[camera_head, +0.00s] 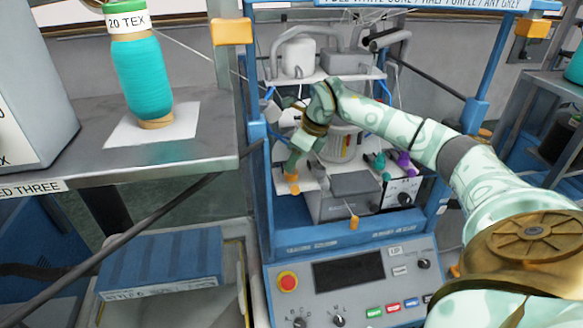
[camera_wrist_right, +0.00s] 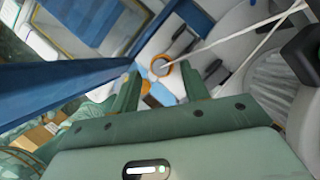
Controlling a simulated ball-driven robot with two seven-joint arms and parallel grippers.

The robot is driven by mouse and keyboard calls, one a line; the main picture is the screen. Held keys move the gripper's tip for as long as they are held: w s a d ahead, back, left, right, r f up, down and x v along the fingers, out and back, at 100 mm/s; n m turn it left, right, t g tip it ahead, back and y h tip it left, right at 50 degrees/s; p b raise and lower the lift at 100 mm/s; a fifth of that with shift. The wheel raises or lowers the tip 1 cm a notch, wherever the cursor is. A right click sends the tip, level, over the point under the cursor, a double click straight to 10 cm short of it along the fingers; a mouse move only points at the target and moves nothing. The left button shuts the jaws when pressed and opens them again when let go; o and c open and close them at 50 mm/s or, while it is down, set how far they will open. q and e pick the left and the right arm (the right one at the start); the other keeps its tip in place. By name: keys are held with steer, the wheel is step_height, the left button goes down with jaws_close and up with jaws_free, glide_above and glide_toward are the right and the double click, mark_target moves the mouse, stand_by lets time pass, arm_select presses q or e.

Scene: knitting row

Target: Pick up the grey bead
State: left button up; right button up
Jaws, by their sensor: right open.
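My right arm reaches in from the right in the head view and bends down over the blue-framed knitting machine. Its green gripper (camera_head: 291,176) hangs at the left part of the machine, above the lower shelf. In the right wrist view the two fingers of the gripper (camera_wrist_right: 163,92) stand apart, with nothing seen held between them. An orange ring (camera_wrist_right: 162,65) with a grey-blue centre shows just beyond the fingertips. I cannot make out the grey bead for certain in either view. My left gripper is not in view.
A blue upright (camera_head: 256,150) stands close left of the gripper. White strands (camera_wrist_right: 235,38) cross the wrist view. The control panel (camera_head: 350,285) with a red button (camera_head: 288,282) is in front. A teal yarn cone (camera_head: 142,75) stands on the left table (camera_head: 205,150).

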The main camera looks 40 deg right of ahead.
steer(key=shift+x, duration=1)
steer(key=shift+r, duration=0.1)
jaws_close()
